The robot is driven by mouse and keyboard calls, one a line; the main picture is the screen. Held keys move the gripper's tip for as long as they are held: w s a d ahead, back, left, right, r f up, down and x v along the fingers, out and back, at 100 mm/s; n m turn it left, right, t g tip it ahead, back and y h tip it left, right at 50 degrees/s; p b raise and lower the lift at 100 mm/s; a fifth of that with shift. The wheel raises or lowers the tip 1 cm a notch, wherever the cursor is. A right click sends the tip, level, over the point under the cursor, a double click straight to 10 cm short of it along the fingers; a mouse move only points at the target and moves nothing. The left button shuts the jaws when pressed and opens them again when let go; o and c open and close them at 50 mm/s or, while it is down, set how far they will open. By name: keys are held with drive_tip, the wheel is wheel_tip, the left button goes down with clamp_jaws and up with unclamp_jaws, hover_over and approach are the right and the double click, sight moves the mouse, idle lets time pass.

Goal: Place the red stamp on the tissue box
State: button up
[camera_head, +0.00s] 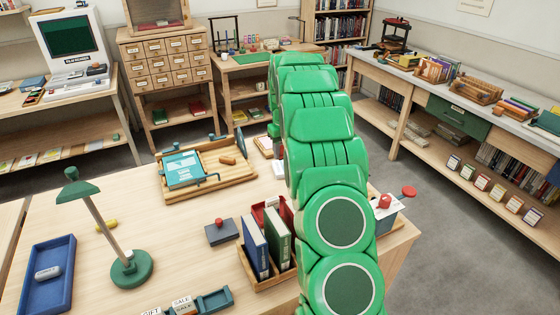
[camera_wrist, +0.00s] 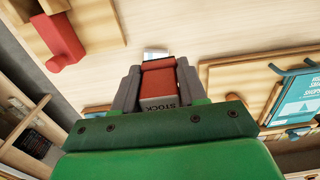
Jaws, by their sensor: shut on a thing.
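In the wrist view my gripper (camera_wrist: 158,78) is shut on the red stamp (camera_wrist: 160,75), whose pale block with the word STOCK faces the camera. Its grey fingers press on both sides of the red part. A small white thing (camera_wrist: 156,53) shows just beyond the fingertips, and I cannot tell whether it is the tissue box or whether the stamp touches it. In the head view my green arm hides the gripper and the stamp. I cannot clearly pick out the tissue box there.
A wooden board with a blue book (camera_head: 186,170) lies left of my arm. A book rack (camera_head: 268,280), a dark block with a red knob (camera_head: 222,232) and a green lamp (camera_head: 130,268) stand nearer. A grey device with a red handle (camera_head: 388,206) is right of my arm.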

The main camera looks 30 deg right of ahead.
drive_tip(key=w, duration=0.2)
hover_over(280, 167)
drive_tip(key=s, duration=0.1)
wheel_tip(280, 167, down, 6)
drive_tip(key=shift+a+r, duration=0.15)
drive_tip(key=shift+w+f, duration=0.25)
drive_tip(key=shift+f, duration=0.2)
drive_tip(key=shift+w+f, duration=0.2)
drive_tip(key=shift+f, duration=1.55)
drive_tip(key=shift+f, duration=0.1)
drive_tip(key=o, duration=1.1)
drive_tip(key=shift+c, duration=0.2)
